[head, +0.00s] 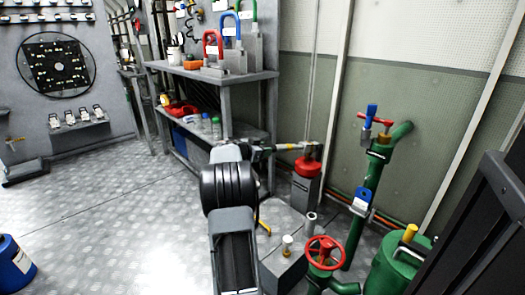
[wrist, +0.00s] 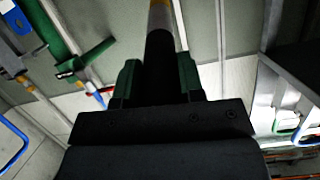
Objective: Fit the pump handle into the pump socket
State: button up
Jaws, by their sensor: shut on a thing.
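My gripper (head: 260,152) is shut on the pump handle (head: 291,147), a pale rod with a yellow band, held roughly level and pointing right. In the wrist view the handle's dark grip (wrist: 160,65) runs between the green-padded jaws (wrist: 160,80), and its far end leaves the top of the picture. A grey floor unit (head: 283,268) stands below and to the right of my gripper. It carries a short upright grey tube (head: 310,222) and a pale capped post (head: 287,245). I cannot tell for certain which part is the pump socket. The handle is well above this unit.
A red-topped grey post (head: 308,168) stands just below the handle's far end. A green pipe (head: 368,190) with valves and a red handwheel (head: 323,252) stand to the right. A grey shelf (head: 210,76) is behind my arm.

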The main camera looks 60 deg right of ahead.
jog(key=shift+x, duration=0.8)
jog(key=o, duration=1)
jog(key=p+v, duration=0.2)
jog(key=v, duration=1.2)
jog(key=shift+p, duration=0.35)
